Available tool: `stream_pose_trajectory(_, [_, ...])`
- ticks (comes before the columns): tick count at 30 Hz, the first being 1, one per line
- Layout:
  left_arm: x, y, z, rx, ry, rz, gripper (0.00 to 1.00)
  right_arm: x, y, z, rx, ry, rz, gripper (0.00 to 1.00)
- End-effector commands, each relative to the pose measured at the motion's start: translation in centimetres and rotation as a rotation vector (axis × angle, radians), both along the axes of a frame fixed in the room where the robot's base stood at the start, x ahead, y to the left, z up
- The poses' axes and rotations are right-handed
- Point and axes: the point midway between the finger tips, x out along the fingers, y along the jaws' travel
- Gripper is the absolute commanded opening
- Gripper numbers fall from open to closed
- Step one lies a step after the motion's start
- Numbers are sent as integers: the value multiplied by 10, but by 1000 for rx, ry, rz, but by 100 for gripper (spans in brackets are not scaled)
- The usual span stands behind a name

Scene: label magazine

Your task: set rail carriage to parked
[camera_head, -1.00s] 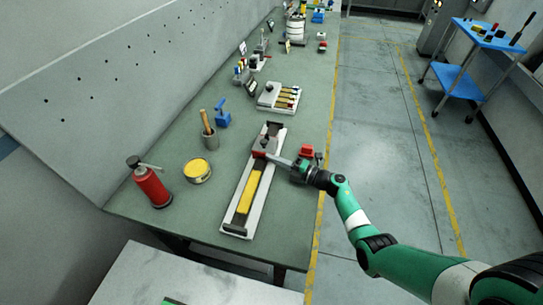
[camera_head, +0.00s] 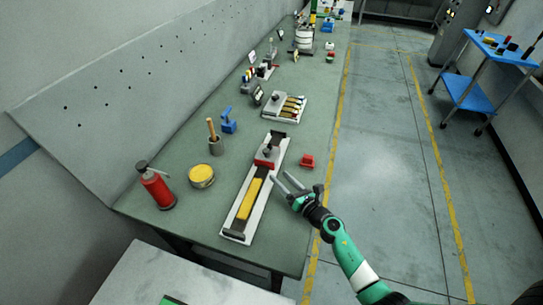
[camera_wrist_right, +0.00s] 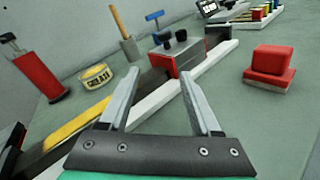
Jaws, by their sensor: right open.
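The rail (camera_head: 233,229) is a long pale base on the green bench, with a dark slot and a yellow strip (camera_head: 247,199) along its near part. The red and grey rail carriage (camera_head: 266,158) with a dark knob sits on the far part of the rail, short of its far end. It also shows in the right wrist view (camera_wrist_right: 178,61), beyond my fingers. My right gripper (camera_head: 280,179) is open and empty, just right of the rail and nearer than the carriage, apart from it. In the right wrist view its two fingers (camera_wrist_right: 157,88) are spread. My left gripper is not in view.
A red block (camera_head: 307,160) lies right of the rail. A yellow tin (camera_head: 201,176), a grey cup (camera_head: 215,146) with a wooden handle, a blue tool (camera_head: 229,122) and a red extinguisher-like bottle (camera_head: 156,187) stand left. A tray of yellow pieces (camera_head: 285,107) lies beyond.

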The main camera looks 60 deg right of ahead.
Motion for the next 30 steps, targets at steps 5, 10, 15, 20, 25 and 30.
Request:
stream_pose_trajectory(5, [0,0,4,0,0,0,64,-12,11,22,-351,95,-114,64])
stream_pose_trajectory(10, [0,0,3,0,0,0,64,-12,9,24,-394,109,-134,64])
stream_pose_trajectory(15, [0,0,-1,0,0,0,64,4,0,23,-392,107,-134,64])
stream_pose_trajectory(20, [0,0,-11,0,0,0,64,35,-17,22,-391,105,-133,64])
stream_pose_trajectory(25, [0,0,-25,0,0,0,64,67,-34,21,-389,105,-133,64])
stream_pose_trajectory(30, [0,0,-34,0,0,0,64,86,-43,22,-388,107,-132,64])
